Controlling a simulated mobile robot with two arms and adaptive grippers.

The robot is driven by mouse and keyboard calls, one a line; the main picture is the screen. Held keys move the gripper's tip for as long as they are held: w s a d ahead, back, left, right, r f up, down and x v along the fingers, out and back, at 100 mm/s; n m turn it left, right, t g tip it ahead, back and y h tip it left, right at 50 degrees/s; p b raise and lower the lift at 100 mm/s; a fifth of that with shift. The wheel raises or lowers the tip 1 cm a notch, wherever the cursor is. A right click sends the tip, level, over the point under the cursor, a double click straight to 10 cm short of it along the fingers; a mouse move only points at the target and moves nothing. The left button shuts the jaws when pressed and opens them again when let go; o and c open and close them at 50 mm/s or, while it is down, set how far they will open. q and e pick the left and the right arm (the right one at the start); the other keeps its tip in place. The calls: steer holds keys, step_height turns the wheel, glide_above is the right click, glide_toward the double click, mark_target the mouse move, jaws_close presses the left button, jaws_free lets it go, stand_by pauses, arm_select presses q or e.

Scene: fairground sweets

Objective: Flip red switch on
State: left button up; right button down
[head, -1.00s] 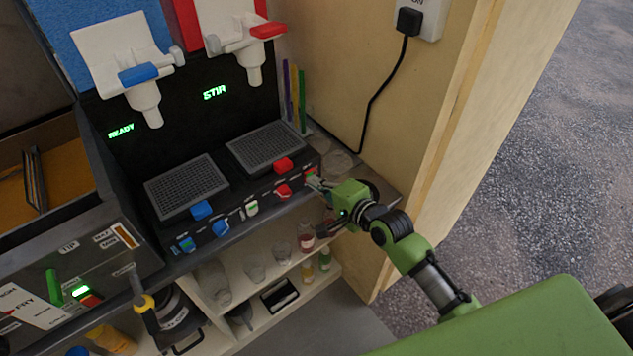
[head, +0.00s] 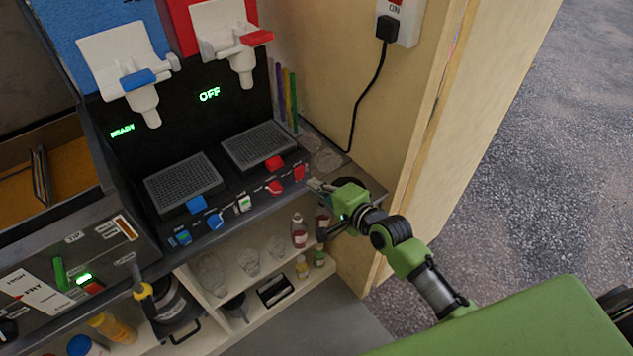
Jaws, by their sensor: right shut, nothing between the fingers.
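The red switch (head: 299,172) is at the right end of the black machine's front panel, below the red tap's side. No green light shows on it. The right-hand green display (head: 209,95) reads OFF. My right gripper (head: 317,186) is shut and empty, just right of and slightly below the switch, with a small gap between them as far as I can see. My left gripper is not in view.
A red knob (head: 273,187) and a red block (head: 274,162) sit close left of the switch. A wooden wall (head: 345,75) with a plugged-in socket (head: 398,22) rises behind. Bottles and glasses stand on the shelf (head: 247,320) below.

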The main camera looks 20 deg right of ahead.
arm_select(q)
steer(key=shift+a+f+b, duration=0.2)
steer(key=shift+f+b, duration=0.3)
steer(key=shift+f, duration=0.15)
arm_select(e)
steer(key=v, duration=0.9)
steer(key=shift+r, duration=0.4)
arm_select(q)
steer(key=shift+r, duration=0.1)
